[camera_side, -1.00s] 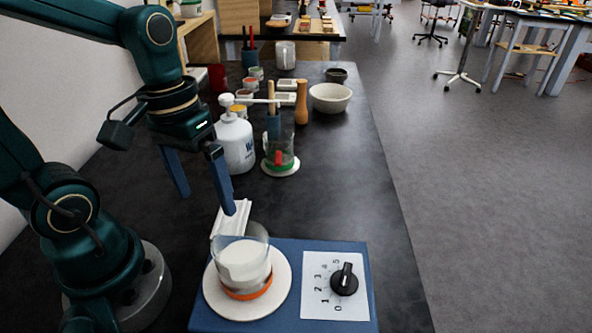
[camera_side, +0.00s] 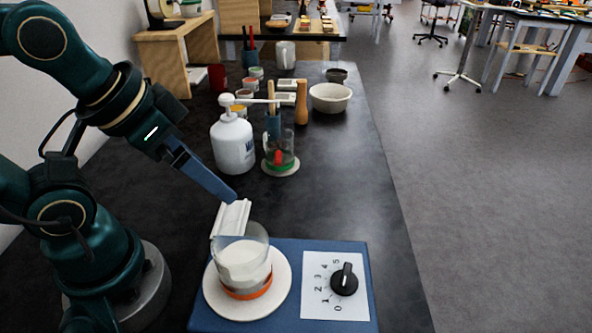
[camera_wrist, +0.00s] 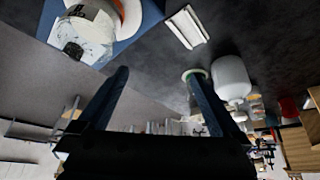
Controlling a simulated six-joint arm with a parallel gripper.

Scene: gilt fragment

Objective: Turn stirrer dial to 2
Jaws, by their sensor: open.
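The stirrer (camera_side: 285,250) is a blue box at the front of the black bench. Its black dial (camera_side: 344,281) sits on a white panel numbered 0 to 5, with its ridge upright in the picture; I cannot tell the exact number it marks. A glass beaker (camera_side: 243,262) with white contents and an orange band stands on the round white plate (camera_side: 283,289). My gripper (camera_side: 236,198) is above and behind the stirrer, up and left of the dial and apart from it. In the wrist view, my gripper (camera_wrist: 160,75) is open, with nothing between its fingers.
A white grooved block (camera_side: 232,217) lies just behind the beaker, below my fingertips. A white bottle (camera_side: 233,145) and a green-banded beaker (camera_side: 280,155) stand farther back. A white bowl (camera_side: 330,97) is beyond. The bench right of these is clear.

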